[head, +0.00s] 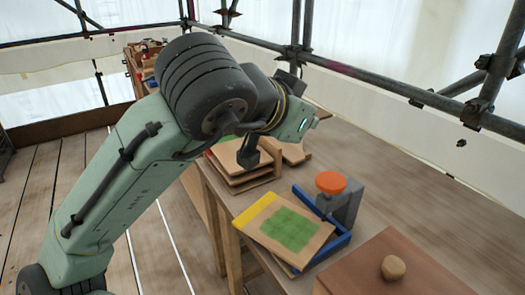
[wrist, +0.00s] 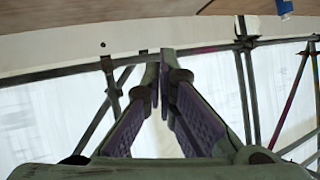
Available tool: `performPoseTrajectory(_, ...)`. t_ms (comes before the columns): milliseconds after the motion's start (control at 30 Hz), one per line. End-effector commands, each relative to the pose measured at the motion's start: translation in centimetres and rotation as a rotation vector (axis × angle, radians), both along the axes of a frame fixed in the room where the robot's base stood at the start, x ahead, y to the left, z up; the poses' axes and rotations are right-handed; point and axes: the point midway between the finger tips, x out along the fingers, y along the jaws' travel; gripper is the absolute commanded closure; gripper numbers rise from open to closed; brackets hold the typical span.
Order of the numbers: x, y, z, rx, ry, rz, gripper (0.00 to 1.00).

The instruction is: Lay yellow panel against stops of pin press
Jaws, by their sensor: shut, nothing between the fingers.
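The panel (head: 262,236) is light wood with a yellow strip along its left edge and a green square patch on top. It lies on the pin press, whose grey body (head: 346,208) carries an orange round knob (head: 330,182). Blue stops (head: 331,250) run along the panel's far and right sides. The panel looks close to them, but I cannot tell if it touches both. My gripper (wrist: 163,62) is shut and empty in the wrist view, its fingertips together. In the head view my arm hides most of it; it is apart from the panel.
Stacked wooden boards (head: 237,176) lie on the bench behind the press. A brown box (head: 425,270) with a tan knob (head: 393,267) stands at front right. Scaffold poles (head: 420,97) and white sheeting enclose the platform. Floor planks at left are open.

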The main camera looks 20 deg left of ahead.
Motion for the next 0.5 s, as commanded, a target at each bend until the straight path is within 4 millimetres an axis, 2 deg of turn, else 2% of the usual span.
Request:
performPoseTrajectory(33,-1.5,1.0,-3.9,0.048,0.205,0.039,1.0)
performPoseTrajectory(100,-4.6,2.4,-8.2,0.092,0.468,0.082,1.0)
performPoseTrajectory(200,-9.2,4.1,-11.8,0.133,0.766,0.137,1.0)
performPoseTrajectory(333,-13.3,5.4,-13.3,0.157,0.994,0.179,1.0)
performPoseTrajectory(400,-14.3,5.7,-13.6,0.161,1.048,0.185,1.0)
performPoseTrajectory(500,-14.8,5.8,-14.3,0.162,1.07,0.188,1.0)
